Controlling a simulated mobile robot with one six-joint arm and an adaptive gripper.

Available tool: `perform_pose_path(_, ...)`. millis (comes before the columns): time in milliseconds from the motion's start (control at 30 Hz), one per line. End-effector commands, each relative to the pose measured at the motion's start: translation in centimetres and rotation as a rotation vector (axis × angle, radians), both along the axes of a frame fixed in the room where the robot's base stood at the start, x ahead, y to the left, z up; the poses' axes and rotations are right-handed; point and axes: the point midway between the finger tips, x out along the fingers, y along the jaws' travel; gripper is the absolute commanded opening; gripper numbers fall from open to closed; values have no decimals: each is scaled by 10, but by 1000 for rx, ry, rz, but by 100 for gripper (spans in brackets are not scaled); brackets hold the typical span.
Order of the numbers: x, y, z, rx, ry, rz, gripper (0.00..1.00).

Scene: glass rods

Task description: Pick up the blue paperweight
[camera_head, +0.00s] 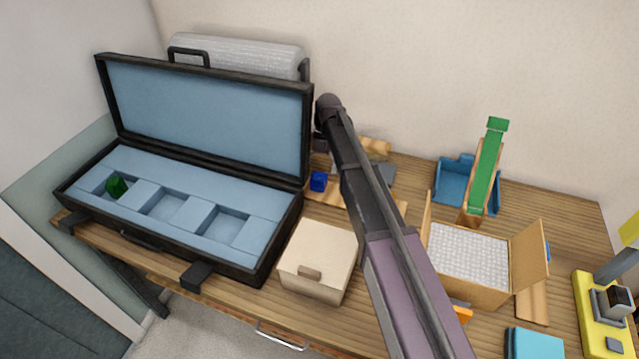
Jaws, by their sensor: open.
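A small blue block (319,181), which looks like the blue paperweight, sits on a wooden board (328,199) just right of the open case. My arm comes up from the bottom and passes close to the right of the block. The far end of my arm is beyond the block, near the wall. The fingers of my gripper are hidden behind the arm, so I cannot see them or what lies between them.
An open black case (206,259) with blue lining holds a green block (116,186) in its left compartment. A cream box (318,261) stands in front of the blue block. An open carton (467,290) and a blue holder (453,180) with a green-topped piece (487,165) stand right of my arm.

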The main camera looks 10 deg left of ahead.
Motion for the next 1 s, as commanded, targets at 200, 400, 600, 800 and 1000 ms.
perform_pose_path(200, -9, 1, -19, 0, 0, 0, 100)
perform_pose_path(400, -15, 2, -33, 0, 0, -1, 100)
perform_pose_path(600, -19, 3, -42, 1, 0, -1, 100)
perform_pose_path(800, -20, 3, -42, 0, 0, -1, 100)
perform_pose_path(1000, -20, 3, -42, 0, 0, 0, 100)
